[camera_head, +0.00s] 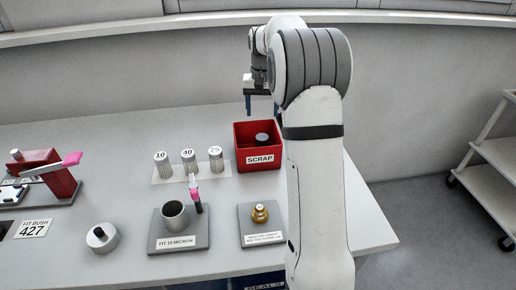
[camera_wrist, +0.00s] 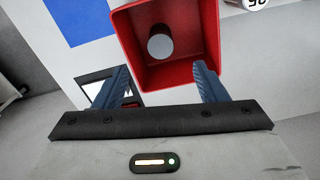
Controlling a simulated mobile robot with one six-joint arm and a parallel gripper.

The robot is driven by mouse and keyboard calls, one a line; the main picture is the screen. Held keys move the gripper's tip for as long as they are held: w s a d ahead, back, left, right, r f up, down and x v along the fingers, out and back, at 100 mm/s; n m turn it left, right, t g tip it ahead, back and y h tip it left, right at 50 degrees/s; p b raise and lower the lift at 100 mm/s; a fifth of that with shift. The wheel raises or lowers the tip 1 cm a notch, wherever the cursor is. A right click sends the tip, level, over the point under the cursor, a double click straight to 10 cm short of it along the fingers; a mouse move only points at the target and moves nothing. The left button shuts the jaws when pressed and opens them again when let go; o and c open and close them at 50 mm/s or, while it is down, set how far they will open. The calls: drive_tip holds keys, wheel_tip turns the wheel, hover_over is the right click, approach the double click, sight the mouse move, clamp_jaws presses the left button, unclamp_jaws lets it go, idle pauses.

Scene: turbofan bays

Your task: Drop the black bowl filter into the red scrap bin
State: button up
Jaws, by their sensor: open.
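The red scrap bin (camera_head: 259,159) stands near the back edge of the table, with a white SCRAP label on its front. A dark cylinder (camera_head: 262,139), which looks like the black bowl filter, is inside the bin. In the wrist view the red bin (camera_wrist: 184,78) shows from above, and the cylinder's round grey end (camera_wrist: 160,46) is inside its walls. My gripper (camera_head: 262,108) is above the bin, partly hidden behind my arm. In the wrist view its blue fingers (camera_wrist: 160,68) are apart with nothing held between them.
Canisters marked 10, 40 and 25 (camera_head: 189,162) stand left of the bin. A grey cup (camera_head: 174,215) sits on the FIT 10 MICRON plate, beside a pink-handled tool (camera_head: 196,200). A brass part (camera_head: 260,213) sits on another plate. A white cart (camera_head: 495,155) stands at right.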

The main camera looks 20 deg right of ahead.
drive_tip(key=shift+r, duration=2.5)
drive_tip(key=s+a+r+n+t, duration=0.1)
drive_tip(key=s+a, duration=0.3)
drive_tip(key=s, duration=0.4)
drive_tip(key=s+a+r+n+t, duration=0.1)
drive_tip(key=s+a, duration=0.3)
drive_tip(key=s, duration=0.5)
drive_tip(key=s+a+f+n, duration=0.1)
drive_tip(key=s+a+f, duration=0.1)
drive_tip(key=s, duration=0.6)
drive_tip(key=s+a+f+n, duration=0.1)
drive_tip(key=s+a+f, duration=0.1)
drive_tip(key=s+f, duration=0.3)
drive_tip(key=s, duration=0.2)
drive_tip(key=shift+s+a+f+t, duration=0.15)
drive_tip(key=shift+s+t, duration=0.25)
